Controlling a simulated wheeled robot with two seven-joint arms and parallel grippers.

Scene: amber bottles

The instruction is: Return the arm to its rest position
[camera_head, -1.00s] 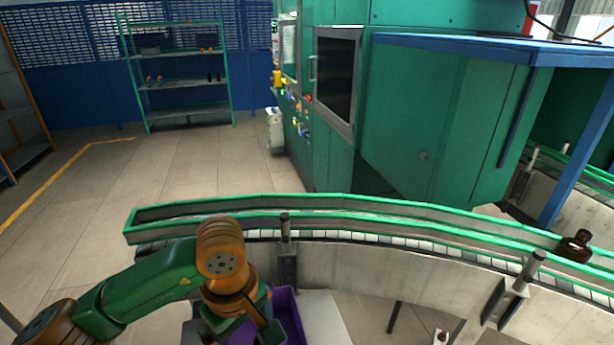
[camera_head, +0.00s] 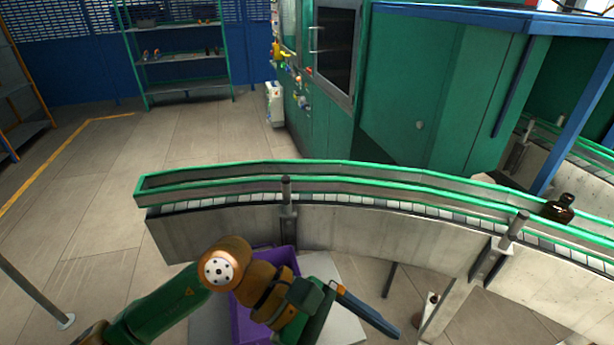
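My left arm comes in from the lower left, green with orange-brown joints, and bends over a purple crate (camera_head: 243,325) in front of the conveyor. Its hand end, my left gripper (camera_head: 325,312), points to the lower right and is partly cut off by the bottom edge. My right arm and gripper are out of view.
The curved conveyor with green rails crosses the middle. A green machine (camera_head: 430,95) stands behind it and a shelf (camera_head: 180,60) at the back left. A metal post (camera_head: 35,290) stands on the floor at left. A small brown-and-white object (camera_head: 432,300) is low at right. The left floor is open.

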